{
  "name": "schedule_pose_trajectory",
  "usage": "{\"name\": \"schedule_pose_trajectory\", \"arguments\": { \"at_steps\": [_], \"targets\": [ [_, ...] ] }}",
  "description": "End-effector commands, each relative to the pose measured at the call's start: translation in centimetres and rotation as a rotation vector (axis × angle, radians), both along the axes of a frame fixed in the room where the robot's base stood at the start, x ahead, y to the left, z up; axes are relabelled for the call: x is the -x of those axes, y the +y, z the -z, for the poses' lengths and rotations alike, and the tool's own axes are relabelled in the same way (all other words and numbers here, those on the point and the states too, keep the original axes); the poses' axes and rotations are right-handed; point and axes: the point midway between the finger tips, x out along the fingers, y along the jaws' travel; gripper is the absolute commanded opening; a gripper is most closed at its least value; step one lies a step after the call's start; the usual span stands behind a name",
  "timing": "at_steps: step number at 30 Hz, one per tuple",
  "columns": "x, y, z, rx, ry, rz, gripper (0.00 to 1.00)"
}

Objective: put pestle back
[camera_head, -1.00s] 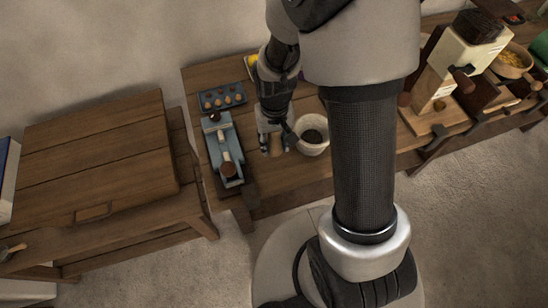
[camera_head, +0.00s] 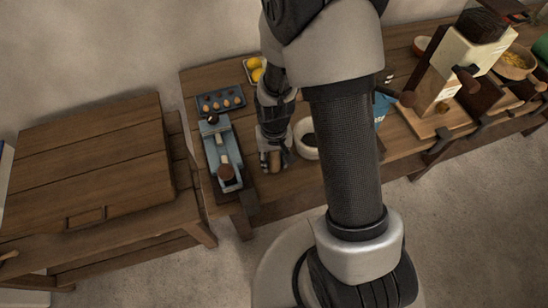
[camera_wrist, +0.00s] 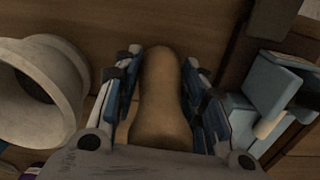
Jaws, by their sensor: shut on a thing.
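The pestle (camera_wrist: 160,95) is a brown wooden piece with a rounded end, seen close up in the wrist view. My gripper (camera_wrist: 159,75) is shut on it, one blue-grey finger on each side. In the head view my gripper (camera_head: 272,160) is over the front part of the table, with a bit of the pestle (camera_head: 275,161) showing. The pale mortar (camera_head: 300,147) stands just right of my gripper, its right side hidden by my arm. It also shows at left in the wrist view (camera_wrist: 60,65), apart from the pestle.
A blue-grey device with a wooden knob (camera_head: 221,150) stands left of my gripper. Behind it is a blue tray (camera_head: 203,106) of small round things. Yellow fruit (camera_head: 256,72) lies further back. A wooden cabinet (camera_head: 90,150) is at left, a cream machine (camera_head: 440,75) at right.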

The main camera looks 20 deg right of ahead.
Motion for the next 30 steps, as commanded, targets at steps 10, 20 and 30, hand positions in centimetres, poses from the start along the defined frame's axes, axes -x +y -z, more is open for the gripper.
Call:
{"name": "schedule_pose_trajectory", "arguments": {
  "at_steps": [10, 20, 30],
  "targets": [
    [0.0, 0.0, 0.1, 0.0, 0.001, 0.0, 0.58],
    [0.0, 0.0, -0.2, 0.0, 0.0, 0.0, 0.58],
    [-0.1, 0.0, -6.4, 0.0, -0.004, 0.0, 0.58]
  ]
}}
